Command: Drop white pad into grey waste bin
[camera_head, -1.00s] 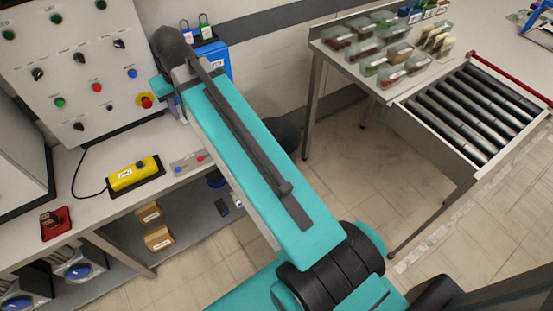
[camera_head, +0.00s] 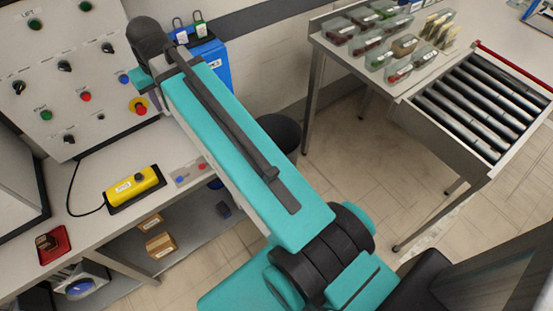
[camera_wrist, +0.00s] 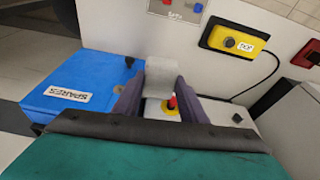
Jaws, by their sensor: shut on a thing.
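The white pad (camera_wrist: 162,72) shows in the wrist view as a pale, light grey piece between the two dark fingers of my gripper (camera_wrist: 158,97). The gripper is shut on it, and the pad sticks out past the fingertips. A dark shape at the top left of the wrist view (camera_wrist: 66,14) looks like the bin, apart from the gripper.
A blue SPARES box (camera_head: 209,75) stands beyond my forearm and lies close left of the gripper in the wrist view (camera_wrist: 80,93). A control panel (camera_head: 75,65) and yellow pendant (camera_head: 134,187) are at left. A roller conveyor (camera_head: 474,105) is at right.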

